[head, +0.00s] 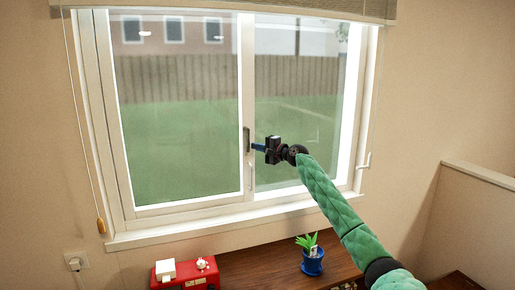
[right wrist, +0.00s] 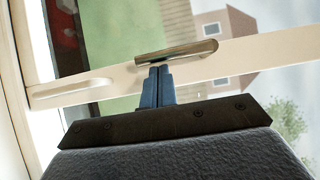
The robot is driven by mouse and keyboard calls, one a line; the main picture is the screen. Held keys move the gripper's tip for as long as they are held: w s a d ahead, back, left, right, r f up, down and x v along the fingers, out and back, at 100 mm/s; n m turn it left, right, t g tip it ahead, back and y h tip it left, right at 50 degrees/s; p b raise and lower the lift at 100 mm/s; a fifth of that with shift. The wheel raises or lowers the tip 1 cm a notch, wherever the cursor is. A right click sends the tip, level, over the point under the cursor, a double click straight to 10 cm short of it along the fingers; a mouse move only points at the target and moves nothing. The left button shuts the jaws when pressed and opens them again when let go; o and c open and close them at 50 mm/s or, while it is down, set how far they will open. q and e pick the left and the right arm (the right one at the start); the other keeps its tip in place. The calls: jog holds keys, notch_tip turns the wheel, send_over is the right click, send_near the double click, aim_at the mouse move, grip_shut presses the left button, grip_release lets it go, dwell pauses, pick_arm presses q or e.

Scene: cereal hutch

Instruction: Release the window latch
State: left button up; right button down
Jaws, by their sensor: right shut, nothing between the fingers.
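The window (head: 190,209) has two panes in white frames, with a middle upright between them. A metallic latch (head: 247,140) sits on that upright. It shows in the right wrist view as a long bar with a rounded end (right wrist: 178,52). My right gripper (head: 255,147) is shut and empty, with its blue fingers together. In the right wrist view its fingertips (right wrist: 159,68) are right at the latch bar, near the bar's middle. I cannot tell whether they touch it. My left gripper is not in view.
A white pull handle (right wrist: 72,90) is on the same upright. A blind (head: 230,8) hangs at the top, with a cord and toggle (head: 101,226) at left. Below the sill, a wooden surface (head: 275,262) holds a blue potted plant (head: 312,265) and a red box (head: 190,279).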

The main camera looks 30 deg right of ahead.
jog(key=shift+a+f, duration=0.1)
